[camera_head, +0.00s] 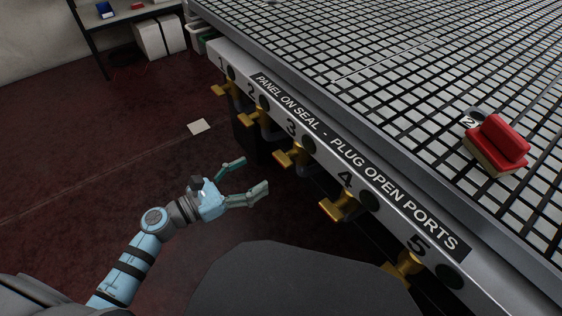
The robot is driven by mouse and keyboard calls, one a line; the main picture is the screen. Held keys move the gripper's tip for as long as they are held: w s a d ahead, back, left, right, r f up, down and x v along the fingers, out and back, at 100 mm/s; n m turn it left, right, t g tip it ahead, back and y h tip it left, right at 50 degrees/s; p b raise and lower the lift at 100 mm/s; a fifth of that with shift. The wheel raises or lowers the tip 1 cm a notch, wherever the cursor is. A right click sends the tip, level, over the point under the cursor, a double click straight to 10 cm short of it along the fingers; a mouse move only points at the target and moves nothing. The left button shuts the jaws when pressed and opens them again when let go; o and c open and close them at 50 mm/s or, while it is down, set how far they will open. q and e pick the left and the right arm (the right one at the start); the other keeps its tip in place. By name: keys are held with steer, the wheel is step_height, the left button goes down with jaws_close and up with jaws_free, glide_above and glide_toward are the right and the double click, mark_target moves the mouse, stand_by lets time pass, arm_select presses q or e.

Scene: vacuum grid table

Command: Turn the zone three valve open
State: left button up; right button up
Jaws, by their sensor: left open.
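The zone three valve (292,155) is a brass-coloured handle on the front edge of the table, just below the number 3. It is one of several like valves in a row. My left gripper (256,174) is open and empty, in front of the table edge and to the left of valve three. Its fingers point toward the valves, and a gap shows between them and the handle. I cannot tell from this view whether the valve is open or shut. My right gripper is not in view.
Other brass valves sit beside it, valve two (253,117) and valve four (340,206) being nearest. The grid table (400,90) carries a block with a red top (499,141) at the right. A white paper (199,127) lies on the open red floor.

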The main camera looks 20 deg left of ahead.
mark_target(278, 160)
arm_select(q)
steer(key=x, duration=1)
steer(key=shift+c, duration=0.6)
steer(key=c, duration=1)
steer(key=shift+c, duration=0.2)
